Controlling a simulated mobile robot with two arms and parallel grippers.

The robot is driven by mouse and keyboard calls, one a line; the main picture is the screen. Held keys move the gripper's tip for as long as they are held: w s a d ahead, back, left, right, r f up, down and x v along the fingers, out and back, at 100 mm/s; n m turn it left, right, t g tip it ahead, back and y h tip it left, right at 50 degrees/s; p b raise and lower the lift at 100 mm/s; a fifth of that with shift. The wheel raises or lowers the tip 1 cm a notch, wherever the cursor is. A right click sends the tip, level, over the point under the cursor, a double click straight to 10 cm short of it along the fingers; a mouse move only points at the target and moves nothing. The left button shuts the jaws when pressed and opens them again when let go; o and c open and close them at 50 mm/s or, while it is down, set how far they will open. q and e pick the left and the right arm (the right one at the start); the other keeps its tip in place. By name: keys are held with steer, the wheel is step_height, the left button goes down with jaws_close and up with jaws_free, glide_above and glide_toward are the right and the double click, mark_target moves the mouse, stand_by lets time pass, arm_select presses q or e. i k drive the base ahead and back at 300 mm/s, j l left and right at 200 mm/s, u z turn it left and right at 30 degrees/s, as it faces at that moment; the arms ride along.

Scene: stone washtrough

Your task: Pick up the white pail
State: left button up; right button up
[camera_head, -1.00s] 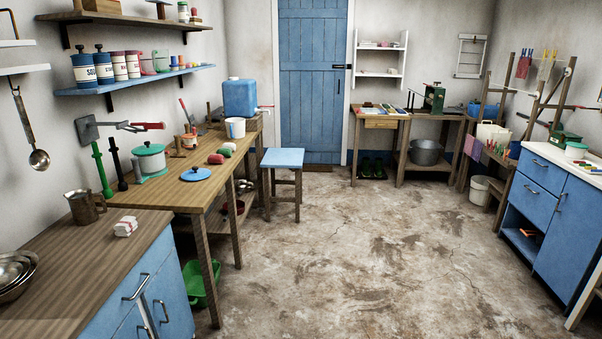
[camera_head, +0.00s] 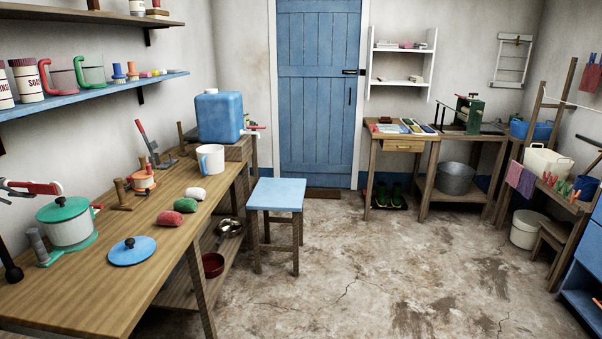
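A white pail (camera_head: 527,228) stands upright on the floor at the right, under the front edge of the wooden stand with the pegs. Its top looks pale and I cannot tell whether it is lidded. A cream tub (camera_head: 547,163) stands on the stand above it, and a white mug-like vessel with a side handle (camera_head: 210,159) stands on the long wooden table at the left. Neither of my grippers is in view, and nothing is seen held.
The long table (camera_head: 130,290) fills the left side. A blue-topped stool (camera_head: 276,195) stands beside it. A small wooden step (camera_head: 555,240) is right of the pail, and blue cabinets (camera_head: 590,255) edge the right. The middle floor (camera_head: 390,275) is clear.

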mark_target(211, 157)
steer(key=i+u, duration=0.1)
steer(key=i, duration=0.85)
steer(key=i+l, duration=0.15)
steer(key=i, duration=0.85)
steer(key=j+u, duration=0.05)
